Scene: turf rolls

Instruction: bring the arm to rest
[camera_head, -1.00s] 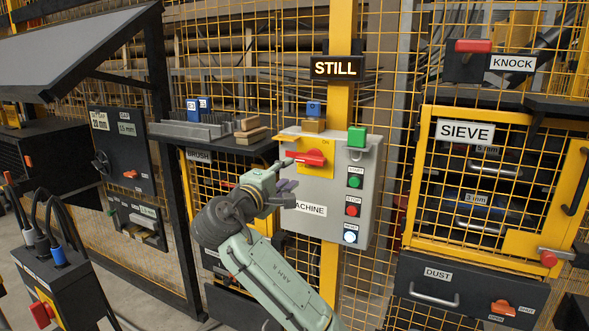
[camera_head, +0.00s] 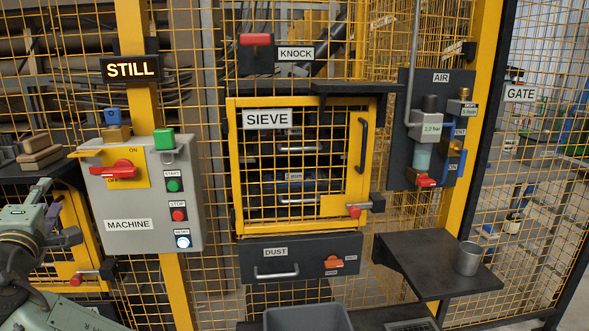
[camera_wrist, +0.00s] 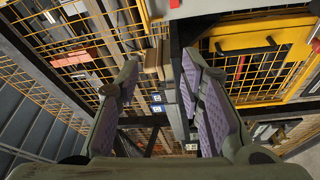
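My gripper shows in the wrist view (camera_wrist: 158,105) with its two purple-padded fingers spread wide apart and nothing between them. The arm is left of the grey machine box (camera_head: 128,205), which has a red switch, and green and red buttons. Beyond the fingers in the wrist view are wooden blocks (camera_wrist: 152,62) and yellow mesh fencing.
A sieve door (camera_head: 300,165) with yellow frame is closed, above a dust drawer (camera_head: 300,259). A dark shelf (camera_head: 440,262) with a metal cup (camera_head: 469,258) juts out at right, below the air unit (camera_head: 432,135). A grey bin (camera_head: 308,320) stands at the bottom.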

